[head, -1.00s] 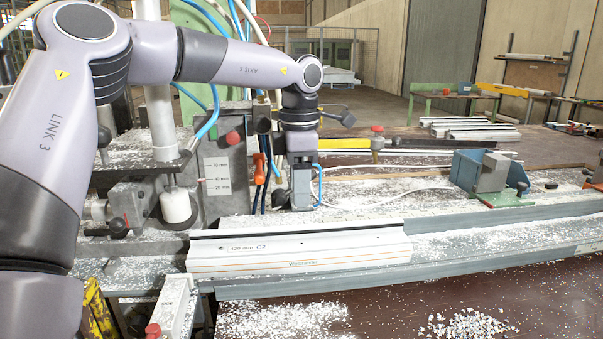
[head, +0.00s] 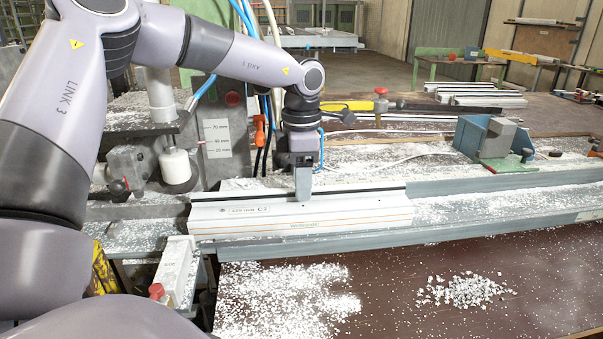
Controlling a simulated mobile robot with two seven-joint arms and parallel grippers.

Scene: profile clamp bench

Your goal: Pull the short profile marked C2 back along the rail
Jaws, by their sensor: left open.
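The short white profile (head: 350,211) lies along the grey rail (head: 480,214) in the head view. Its front face has thin orange lines and a small printed marking, which looks like C2 but is blurred. A dark groove runs along its top. My left gripper (head: 303,194) points down at the profile's top edge, a little left of its middle. Its jaws are open. One finger shows in front of the profile's upper face; the other is hidden, and I cannot tell whether they touch it. My right gripper is not in view.
A machine column with a height scale (head: 216,139) and a white roller (head: 175,166) stand left behind the rail. A blue stop block (head: 468,137) stands at the right. White chips cover much of the rail and bench. The rail right of the profile is otherwise clear.

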